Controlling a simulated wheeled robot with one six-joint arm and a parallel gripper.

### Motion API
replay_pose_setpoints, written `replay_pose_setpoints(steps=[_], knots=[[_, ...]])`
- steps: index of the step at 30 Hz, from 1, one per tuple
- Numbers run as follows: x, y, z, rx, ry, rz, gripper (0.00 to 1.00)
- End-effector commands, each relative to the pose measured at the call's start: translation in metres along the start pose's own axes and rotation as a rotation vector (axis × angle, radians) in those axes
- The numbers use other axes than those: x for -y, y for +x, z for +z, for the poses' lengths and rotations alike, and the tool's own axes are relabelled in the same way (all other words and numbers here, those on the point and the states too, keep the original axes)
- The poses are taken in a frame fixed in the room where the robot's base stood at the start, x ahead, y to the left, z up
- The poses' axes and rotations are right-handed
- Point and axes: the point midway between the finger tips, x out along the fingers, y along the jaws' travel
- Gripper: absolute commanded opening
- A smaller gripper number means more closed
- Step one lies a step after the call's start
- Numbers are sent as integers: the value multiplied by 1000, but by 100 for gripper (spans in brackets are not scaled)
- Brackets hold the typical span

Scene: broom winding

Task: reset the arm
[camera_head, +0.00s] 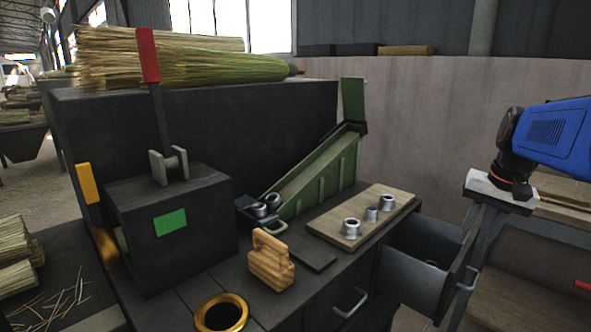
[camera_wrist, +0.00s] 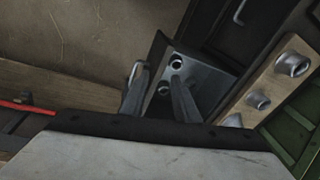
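My gripper (camera_head: 460,275) hangs at the right of the camera_head view, below my blue arm (camera_head: 556,135), with its grey fingers pointing down beside the open drawer (camera_head: 412,278). In the camera_wrist view my gripper (camera_wrist: 158,78) shows two fingers apart with nothing seen held between them. The drawer (camera_wrist: 215,82) lies beyond the fingertips there, with small ring-like parts (camera_wrist: 177,60) inside. I cannot tell whether a finger touches the drawer.
A wooden board (camera_head: 385,212) with metal collars stands on the bench beside a green chute (camera_head: 315,180). A wooden block (camera_head: 270,262), gold ring (camera_head: 221,313) and dark box with a red-handled lever (camera_head: 149,55) stand left. A broom bundle (camera_head: 180,62) lies behind.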

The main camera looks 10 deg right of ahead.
Motion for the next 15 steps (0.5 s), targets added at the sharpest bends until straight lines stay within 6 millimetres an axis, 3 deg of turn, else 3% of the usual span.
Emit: replay_pose_setpoints(steps=[6,15], knots=[[37,19,61,-54,-175,8,28],[60,51,140,-135,-405,2,28]])
